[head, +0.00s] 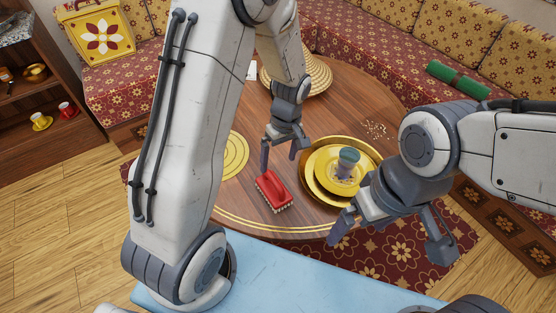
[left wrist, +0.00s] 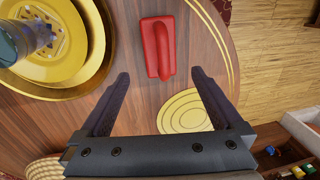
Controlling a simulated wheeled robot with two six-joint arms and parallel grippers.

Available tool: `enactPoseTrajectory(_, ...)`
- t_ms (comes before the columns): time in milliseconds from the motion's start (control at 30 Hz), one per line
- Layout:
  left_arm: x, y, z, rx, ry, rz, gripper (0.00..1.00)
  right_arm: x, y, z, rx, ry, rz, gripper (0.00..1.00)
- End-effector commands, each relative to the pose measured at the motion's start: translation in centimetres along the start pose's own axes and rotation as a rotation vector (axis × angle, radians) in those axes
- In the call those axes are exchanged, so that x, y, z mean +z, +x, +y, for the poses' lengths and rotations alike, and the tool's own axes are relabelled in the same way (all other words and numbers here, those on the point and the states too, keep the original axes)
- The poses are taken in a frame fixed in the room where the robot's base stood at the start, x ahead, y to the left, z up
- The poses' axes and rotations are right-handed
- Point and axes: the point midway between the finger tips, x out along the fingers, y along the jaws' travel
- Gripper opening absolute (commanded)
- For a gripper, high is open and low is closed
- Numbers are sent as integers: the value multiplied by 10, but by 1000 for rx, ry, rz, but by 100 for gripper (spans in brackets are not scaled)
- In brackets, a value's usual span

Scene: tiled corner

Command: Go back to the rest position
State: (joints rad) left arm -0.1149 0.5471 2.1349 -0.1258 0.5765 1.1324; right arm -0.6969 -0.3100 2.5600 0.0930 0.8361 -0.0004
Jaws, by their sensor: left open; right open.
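My left gripper (head: 280,152) is open and empty above the round wooden table. A red brush (head: 272,191) with pale bristles lies on the table just in front of it. In the left wrist view the brush (left wrist: 158,48) is beyond the open fingers (left wrist: 160,100), with nothing between them. My right gripper (head: 392,240) is open and empty, over the table's front right edge and the patterned rug. Part of its surroundings is hidden by the arm.
Yellow plates (head: 318,187) with a glass (head: 347,163) stand on a golden tray (head: 371,158). A yellow round mat (head: 234,158) lies left of the brush. Crumbs (head: 376,130) lie at the back right. A patterned sofa (head: 345,38) surrounds the table; a shelf (head: 38,106) stands left.

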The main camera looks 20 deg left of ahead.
Motion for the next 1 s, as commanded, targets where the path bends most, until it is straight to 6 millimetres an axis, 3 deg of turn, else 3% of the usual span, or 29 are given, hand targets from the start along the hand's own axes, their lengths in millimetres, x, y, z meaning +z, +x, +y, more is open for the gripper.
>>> enactPoseTrajectory(200, 0, 3, 0, 0, 0, 0, 100, 0, 0, 0, 0, 0, 0, 100)
enactPoseTrajectory(367, 0, 20, 0, -3, -1, -2, 100, 0, 2, 0, 0, 0, 0, 100)
enactPoseTrajectory(933, 0, 128, 0, -2, -1, -2, 100, 1, 12, 1, 0, 0, 0, 100)
enactPoseTrajectory(1000, -1, 112, 0, 5, -2, 3, 100, 0, 6, 0, 0, 0, 0, 100)
